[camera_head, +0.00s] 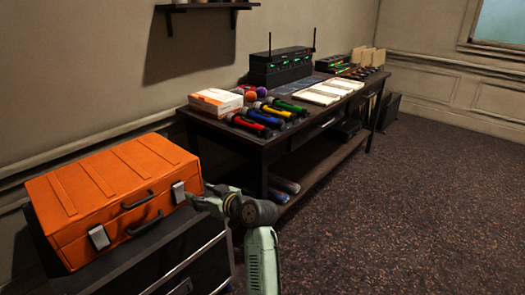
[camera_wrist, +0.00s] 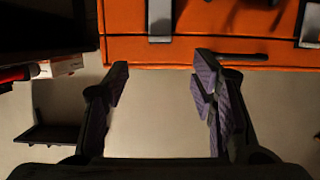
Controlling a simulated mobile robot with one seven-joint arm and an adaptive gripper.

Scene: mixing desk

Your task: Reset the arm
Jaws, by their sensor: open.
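My gripper (camera_head: 203,197) is at the right end of the orange case in the head view, close to its right latch (camera_head: 179,192). I cannot tell whether it touches the case. In the wrist view my gripper (camera_wrist: 162,72) is open, with nothing between its two dark fingers. The orange case (camera_head: 110,185) is closed, with two grey latches and dark handles on its front. It also fills the top of the wrist view (camera_wrist: 260,50), which looks upside down, and lies beyond the fingertips.
The case stands on a dark cabinet (camera_head: 165,250). A dark desk (camera_head: 262,142) holds several colored microphones (camera_head: 262,118), a white-orange box (camera_head: 215,101), a receiver rack (camera_head: 280,70) and papers (camera_head: 318,95). A wall shelf (camera_head: 205,5) hangs above. The carpet (camera_head: 420,190) at right is clear.

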